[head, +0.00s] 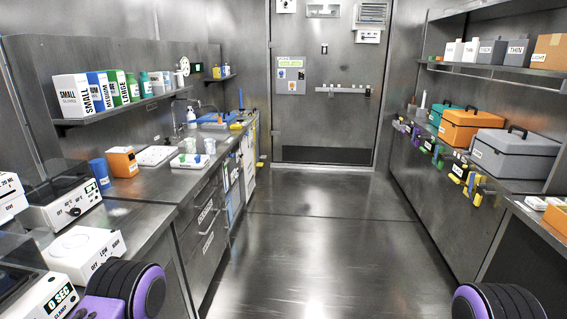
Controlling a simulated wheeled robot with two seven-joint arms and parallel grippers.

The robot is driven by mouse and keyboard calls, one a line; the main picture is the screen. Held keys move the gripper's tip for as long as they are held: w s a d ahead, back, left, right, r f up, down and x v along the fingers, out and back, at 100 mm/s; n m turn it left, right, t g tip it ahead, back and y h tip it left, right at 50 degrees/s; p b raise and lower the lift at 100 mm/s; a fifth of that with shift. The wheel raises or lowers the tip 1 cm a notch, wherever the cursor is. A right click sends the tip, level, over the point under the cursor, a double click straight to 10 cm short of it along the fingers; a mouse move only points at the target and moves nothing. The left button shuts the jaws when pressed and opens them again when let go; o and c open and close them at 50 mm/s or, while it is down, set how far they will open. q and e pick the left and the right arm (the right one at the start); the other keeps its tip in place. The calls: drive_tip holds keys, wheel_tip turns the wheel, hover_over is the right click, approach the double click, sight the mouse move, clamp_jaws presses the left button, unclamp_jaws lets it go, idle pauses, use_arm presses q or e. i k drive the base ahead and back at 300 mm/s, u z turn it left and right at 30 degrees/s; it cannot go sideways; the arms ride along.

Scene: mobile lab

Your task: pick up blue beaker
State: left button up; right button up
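A blue cup-shaped vessel with a white label, which looks like the blue beaker (100,172), stands upright on the left counter. It is just left of an orange box and beyond the white lab device with a dial. Its lower part is partly hidden behind that device's edge. Rounded black and purple parts of my arms show at the bottom left and bottom right. Neither gripper is in view.
The left counter (150,188) also holds the orange box (122,161), a white tray (189,161), clear beakers (190,145) and the dial device (62,207). A shelf of bottles and boxes hangs above. The floor aisle (290,240) is clear. Toolboxes (515,154) line the right counter.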

sight(210, 144)
drive_tip(key=i, duration=1.15)
drive_tip(key=u, duration=0.95)
